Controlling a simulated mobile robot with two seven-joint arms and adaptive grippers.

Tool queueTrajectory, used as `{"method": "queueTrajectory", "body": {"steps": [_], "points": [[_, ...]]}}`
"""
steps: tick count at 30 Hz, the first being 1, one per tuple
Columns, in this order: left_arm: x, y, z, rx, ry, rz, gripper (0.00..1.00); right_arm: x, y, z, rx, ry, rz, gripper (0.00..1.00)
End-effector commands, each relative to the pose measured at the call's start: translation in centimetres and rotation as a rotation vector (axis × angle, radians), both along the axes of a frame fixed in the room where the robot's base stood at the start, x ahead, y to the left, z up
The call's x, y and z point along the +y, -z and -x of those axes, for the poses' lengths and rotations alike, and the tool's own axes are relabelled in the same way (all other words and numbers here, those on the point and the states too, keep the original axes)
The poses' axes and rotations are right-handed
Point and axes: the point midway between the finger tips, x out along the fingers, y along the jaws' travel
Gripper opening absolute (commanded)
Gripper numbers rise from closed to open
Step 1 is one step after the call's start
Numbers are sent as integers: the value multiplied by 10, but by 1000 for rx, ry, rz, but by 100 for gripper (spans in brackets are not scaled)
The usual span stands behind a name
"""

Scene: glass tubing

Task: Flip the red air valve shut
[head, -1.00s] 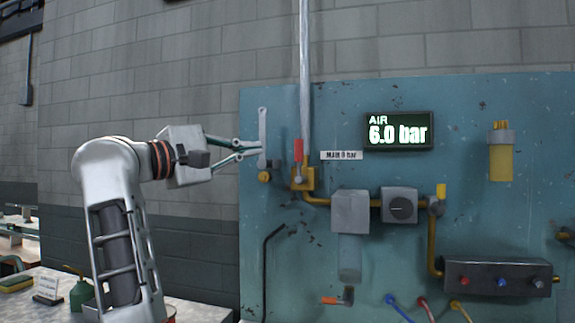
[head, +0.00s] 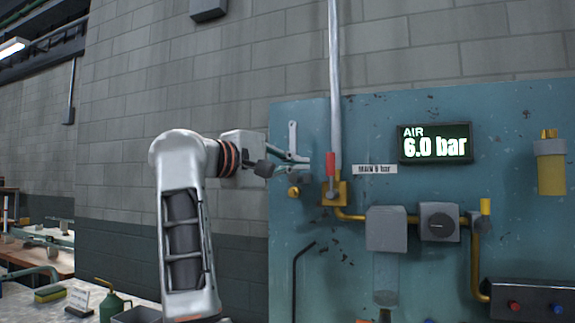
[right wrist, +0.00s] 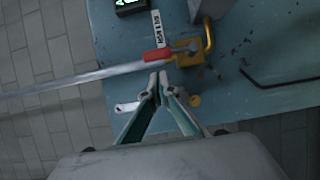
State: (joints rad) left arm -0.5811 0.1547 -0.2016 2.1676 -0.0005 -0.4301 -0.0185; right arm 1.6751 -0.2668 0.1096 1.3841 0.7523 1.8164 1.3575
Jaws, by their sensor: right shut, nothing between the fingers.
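The red air valve handle (head: 330,163) stands upright, in line with the pipe, above its brass valve body (head: 342,192) on the teal panel. In the right wrist view the red handle (right wrist: 156,54) lies just beyond my fingertips. My right gripper (head: 307,163) is shut and empty, just left of the handle; in the wrist view its fingertips (right wrist: 160,76) meet close to the handle. I cannot tell whether they touch it. The display (head: 435,144) reads AIR 6.0 bar. My left gripper is not in view.
A vertical metal pipe (head: 336,85) runs up from the valve. A wrench (head: 292,142) hangs left of it, behind my gripper. A black hex key (head: 297,275) hangs below. A grey regulator (head: 386,229) and a dial box (head: 439,222) sit to the right.

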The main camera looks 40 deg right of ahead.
Motion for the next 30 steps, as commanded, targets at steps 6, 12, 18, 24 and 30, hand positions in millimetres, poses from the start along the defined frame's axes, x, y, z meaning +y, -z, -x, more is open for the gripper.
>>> {"method": "queueTrajectory", "body": {"steps": [6,12,18,24,30], "points": [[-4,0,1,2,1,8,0,-34,1,-1,1,3,0,0],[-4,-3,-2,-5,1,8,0,-49,0,-2,1,1,0,0],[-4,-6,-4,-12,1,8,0,-51,0,-2,0,-1,0,0],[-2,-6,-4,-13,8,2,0,-51,0,-2,-1,0,0,0],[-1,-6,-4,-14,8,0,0,-56,-2,0,-24,0,-11,0]]}}
